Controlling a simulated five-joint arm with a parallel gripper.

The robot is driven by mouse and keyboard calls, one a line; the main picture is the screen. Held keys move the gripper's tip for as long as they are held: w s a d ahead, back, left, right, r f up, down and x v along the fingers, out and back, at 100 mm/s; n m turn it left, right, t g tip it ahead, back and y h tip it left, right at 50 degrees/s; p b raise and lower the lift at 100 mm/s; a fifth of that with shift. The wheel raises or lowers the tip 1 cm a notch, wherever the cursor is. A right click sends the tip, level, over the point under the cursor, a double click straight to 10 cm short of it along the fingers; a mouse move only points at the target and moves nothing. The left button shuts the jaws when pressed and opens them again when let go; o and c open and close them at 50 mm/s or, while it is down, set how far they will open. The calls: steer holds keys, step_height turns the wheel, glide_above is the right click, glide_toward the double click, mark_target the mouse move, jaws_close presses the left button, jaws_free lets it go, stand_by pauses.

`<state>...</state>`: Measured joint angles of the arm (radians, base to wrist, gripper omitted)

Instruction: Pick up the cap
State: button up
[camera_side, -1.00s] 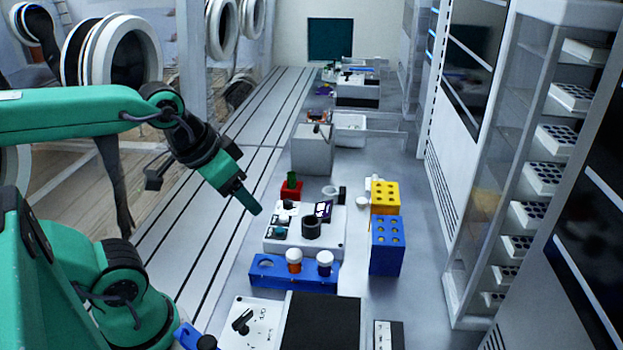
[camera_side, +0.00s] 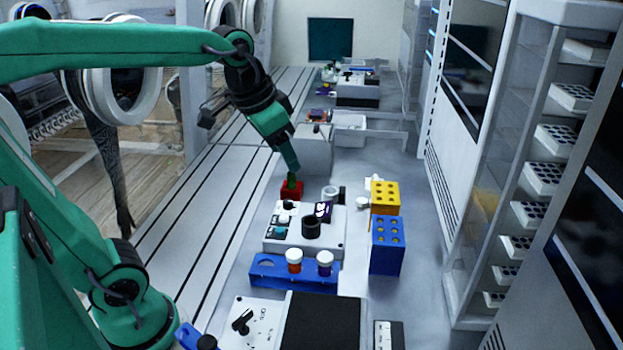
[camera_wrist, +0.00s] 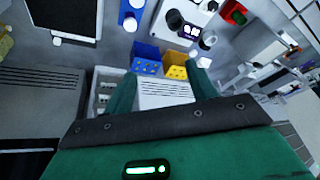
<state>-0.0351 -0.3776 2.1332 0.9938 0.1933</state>
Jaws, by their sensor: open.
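A small white round piece (camera_side: 362,202), which looks like the cap, lies on the bench left of the yellow block; it also shows in the wrist view (camera_wrist: 194,54). White-topped orange (camera_side: 294,262) and purple (camera_side: 325,264) vials stand in the blue rack (camera_side: 268,276). My gripper (camera_side: 293,170) is open and empty. In the side view its tip overlaps the green piece on the red block (camera_side: 291,190). In the wrist view my gripper (camera_wrist: 160,85) has its fingers apart below the yellow and blue blocks, and the red block (camera_wrist: 233,13) is well away from them.
A yellow block (camera_side: 385,197) and a blue block (camera_side: 387,246) with holes stand right of the white device (camera_side: 283,245) with its black cylinder. A dark-topped unit (camera_side: 321,325) is in front. Bare bench (camera_side: 425,285) lies to the right.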

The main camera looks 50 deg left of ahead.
steer(key=w+a+m+g, duration=0.1)
steer(key=w+a+m, duration=0.1)
steer(key=w, duration=0.9)
steer(key=m+g, duration=0.4)
steer(key=m, duration=0.1)
glide_above(360, 201)
step_height(360, 201, down, 21)
steer(key=shift+w+a+f, duration=0.1)
steer(key=shift+w+f, duration=0.05)
steer(key=shift+f, duration=4.25)
steer(key=c, duration=1.1)
